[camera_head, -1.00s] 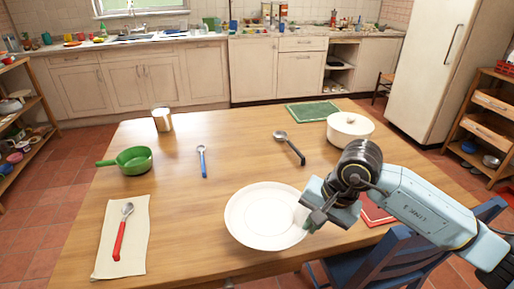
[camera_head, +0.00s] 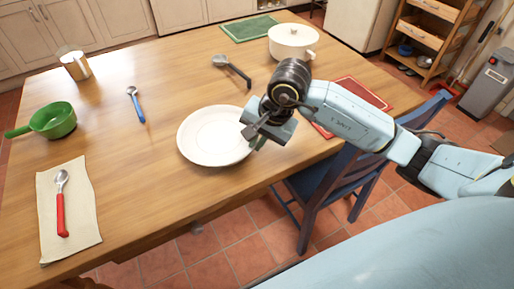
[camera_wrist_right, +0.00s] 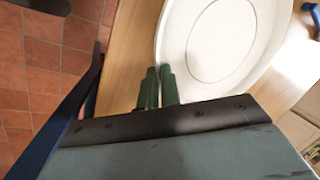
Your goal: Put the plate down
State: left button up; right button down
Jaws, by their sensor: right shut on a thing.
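The white round plate (camera_head: 208,134) is at the near side of the wooden table, by its front edge. My right gripper (camera_head: 257,138) is at the plate's right rim and is shut on it. In the right wrist view, the green fingertips (camera_wrist_right: 158,88) are close together at the rim of the plate (camera_wrist_right: 225,45). The plate looks level, flat on the table or just above it; I cannot tell which. My left gripper is not in view.
A blue chair (camera_head: 322,188) stands at the front right. Bare wood lies left of the plate.

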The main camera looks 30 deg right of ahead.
notch_tip(320, 180, down, 3)
jog(key=shift+r, duration=0.1)
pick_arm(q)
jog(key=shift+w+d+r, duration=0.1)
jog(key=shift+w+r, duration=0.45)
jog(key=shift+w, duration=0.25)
pick_arm(e)
jog(key=shift+f+b, duration=0.25)
jog(key=shift+b, duration=0.1)
jog(key=c, duration=1.6)
grip_release()
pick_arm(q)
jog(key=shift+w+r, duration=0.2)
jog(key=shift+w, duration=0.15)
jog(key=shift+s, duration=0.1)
pick_arm(e)
jog(key=shift+r, duration=0.1)
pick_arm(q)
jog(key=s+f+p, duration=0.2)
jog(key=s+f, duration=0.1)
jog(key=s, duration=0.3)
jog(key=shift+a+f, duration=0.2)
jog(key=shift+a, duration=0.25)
pick_arm(e)
jog(key=v, duration=1.2)
